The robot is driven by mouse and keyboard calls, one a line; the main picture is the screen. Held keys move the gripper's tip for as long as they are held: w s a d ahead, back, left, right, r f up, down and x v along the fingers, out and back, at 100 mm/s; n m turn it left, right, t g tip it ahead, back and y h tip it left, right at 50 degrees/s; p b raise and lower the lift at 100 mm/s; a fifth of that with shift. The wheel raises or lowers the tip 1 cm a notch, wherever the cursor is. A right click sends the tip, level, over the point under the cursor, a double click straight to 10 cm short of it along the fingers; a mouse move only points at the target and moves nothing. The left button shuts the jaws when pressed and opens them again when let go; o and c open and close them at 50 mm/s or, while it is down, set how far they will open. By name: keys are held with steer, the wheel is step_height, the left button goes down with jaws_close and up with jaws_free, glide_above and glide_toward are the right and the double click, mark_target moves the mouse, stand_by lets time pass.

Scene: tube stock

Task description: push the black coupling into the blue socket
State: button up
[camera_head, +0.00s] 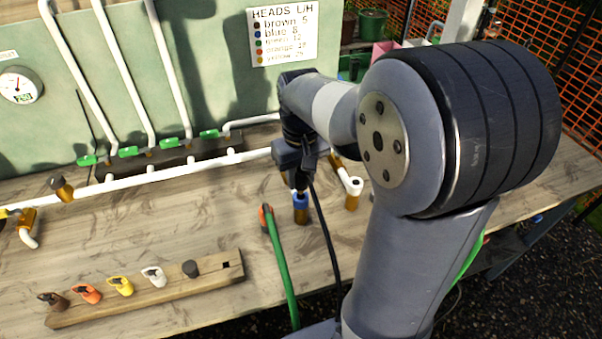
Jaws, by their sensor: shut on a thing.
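My gripper (300,184) points down near the middle of the bench, shut on a small dark piece that I take for the black coupling. The fingers and the small view hide most of it. Directly below is the blue socket (301,203), a blue collar on a short brown stub standing upright. The held piece is in line with the socket's top, very close to it. I cannot tell whether it touches the socket or sits inside it.
A wooden rack (215,284) at front left holds several coloured pieces and a dark cylinder (190,268); one hole is empty. A green hose (281,265) lies left of the socket. A white fitting (353,186) stands close right. A white pipe (190,169) runs behind.

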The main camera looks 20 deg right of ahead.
mark_target(301, 187)
steer(key=shift+f+b, duration=1)
steer(key=shift+f, duration=1)
stand_by(1.5)
steer(key=o, duration=1.1)
steer(key=shift+c, duration=0.2)
steer(key=shift+r, duration=0.15)
step_height(301, 187, up, 11)
steer(key=shift+f, duration=0.2)
step_height(301, 187, down, 11)
steer(key=shift+r, duration=0.5)
